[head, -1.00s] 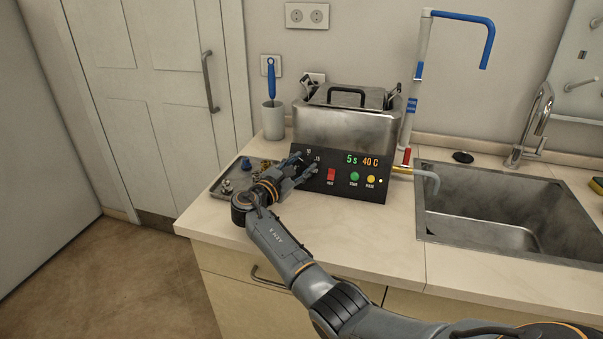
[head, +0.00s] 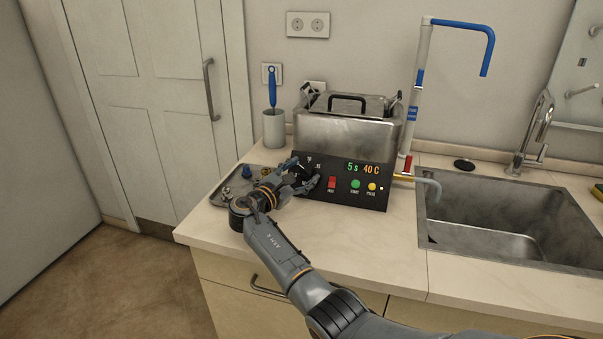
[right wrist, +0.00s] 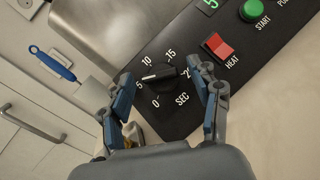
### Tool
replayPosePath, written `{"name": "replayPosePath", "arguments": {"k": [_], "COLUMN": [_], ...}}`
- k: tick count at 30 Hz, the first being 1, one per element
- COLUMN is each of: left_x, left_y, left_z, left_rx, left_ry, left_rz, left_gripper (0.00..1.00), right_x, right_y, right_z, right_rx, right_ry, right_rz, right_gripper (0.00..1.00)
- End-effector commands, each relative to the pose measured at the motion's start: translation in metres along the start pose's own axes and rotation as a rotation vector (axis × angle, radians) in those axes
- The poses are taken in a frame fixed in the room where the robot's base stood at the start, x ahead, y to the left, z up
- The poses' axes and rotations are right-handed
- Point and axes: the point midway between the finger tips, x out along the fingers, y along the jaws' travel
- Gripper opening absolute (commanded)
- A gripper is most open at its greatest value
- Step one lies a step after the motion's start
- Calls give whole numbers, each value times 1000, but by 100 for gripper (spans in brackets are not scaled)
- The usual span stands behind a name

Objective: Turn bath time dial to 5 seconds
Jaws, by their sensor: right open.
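The bath time dial (right wrist: 160,74) is a black knob on the black control panel (head: 345,197), marked 0 to 20 SEC in the right wrist view. Its pointer is at about the 5 mark. The panel display (head: 363,168) reads 5 s and 40 C. My right gripper (head: 304,173) is open at the panel's left part and partly hides the dial in the head view. In the right wrist view my right gripper (right wrist: 166,103) has its fingers apart, one on each side of the dial, with visible gaps. My left gripper is not in view.
A red HEAT switch (head: 332,183), green START button (head: 355,184) and yellow button (head: 372,187) sit right of the dial. A metal tray (head: 222,200) with small parts lies to the left. A sink (head: 490,205) is at the right. The front counter is clear.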

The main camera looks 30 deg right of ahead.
Motion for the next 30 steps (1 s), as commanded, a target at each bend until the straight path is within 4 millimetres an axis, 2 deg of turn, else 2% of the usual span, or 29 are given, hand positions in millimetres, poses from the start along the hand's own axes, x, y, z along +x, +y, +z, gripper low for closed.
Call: {"name": "replayPosePath", "arguments": {"k": [4,7,15,21,25,30], "left_x": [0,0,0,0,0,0], "left_y": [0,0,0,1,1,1], "left_z": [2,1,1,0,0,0], "left_rx": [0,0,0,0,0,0], "left_ry": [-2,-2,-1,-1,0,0], "left_rz": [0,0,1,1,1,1], "left_gripper": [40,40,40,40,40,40], "right_x": [-4,-15,-72,-106,-117,-120], "right_y": [0,1,0,0,0,0], "right_z": [0,0,-1,-1,0,0], "right_rx": [0,2,1,0,1,0], "right_ry": [0,0,3,2,1,0], "right_rz": [1,2,2,1,1,-1], "right_gripper": [62,62,62,62,62,62]}}
